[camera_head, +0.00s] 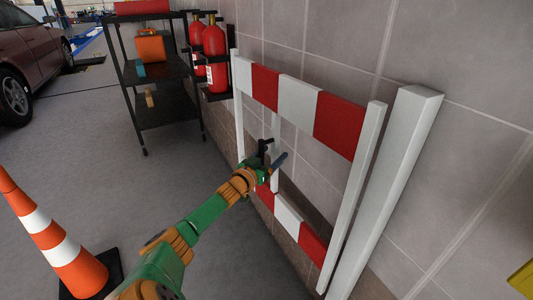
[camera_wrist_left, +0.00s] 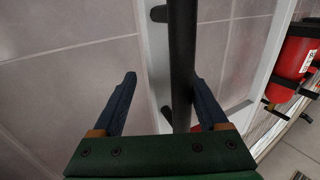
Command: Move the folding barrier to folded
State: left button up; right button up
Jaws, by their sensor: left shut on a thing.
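The folding barrier (camera_head: 332,126) has red and white panels in a white frame and stands upright along the tiled wall, beside a thick white post (camera_head: 393,185). Its black handle (camera_head: 265,145) is on a slim white upright in the middle of the frame. My left gripper (camera_head: 274,160) is at this handle. In the left wrist view, the dark handle bar (camera_wrist_left: 182,60) passes between the two blue fingers of my left gripper (camera_wrist_left: 165,85), closer to the right finger. My right gripper is out of view.
Two red fire extinguishers (camera_head: 215,55) hang on the wall beyond the barrier, next to a black shelf cart (camera_head: 165,112). A traffic cone (camera_head: 55,240) stands at lower left. A dark red car (camera_head: 30,50) is at far left. The grey floor between is clear.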

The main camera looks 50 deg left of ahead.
pick_arm(q)
jog(key=shift+p+v, duration=0.75)
jog(key=shift+v, duration=1.35)
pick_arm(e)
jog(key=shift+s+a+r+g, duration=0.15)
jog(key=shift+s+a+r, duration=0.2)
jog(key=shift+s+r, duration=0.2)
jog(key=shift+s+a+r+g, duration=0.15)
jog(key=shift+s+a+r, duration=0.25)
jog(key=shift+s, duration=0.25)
pick_arm(q)
jog(key=shift+f, duration=0.15)
jog(key=shift+s, duration=0.15)
jog(key=p, duration=0.6)
send_near(263, 162)
jog(key=shift+w+a+r, duration=0.4)
jog(key=shift+a+r, duration=0.25)
jog(key=shift+r, duration=0.15)
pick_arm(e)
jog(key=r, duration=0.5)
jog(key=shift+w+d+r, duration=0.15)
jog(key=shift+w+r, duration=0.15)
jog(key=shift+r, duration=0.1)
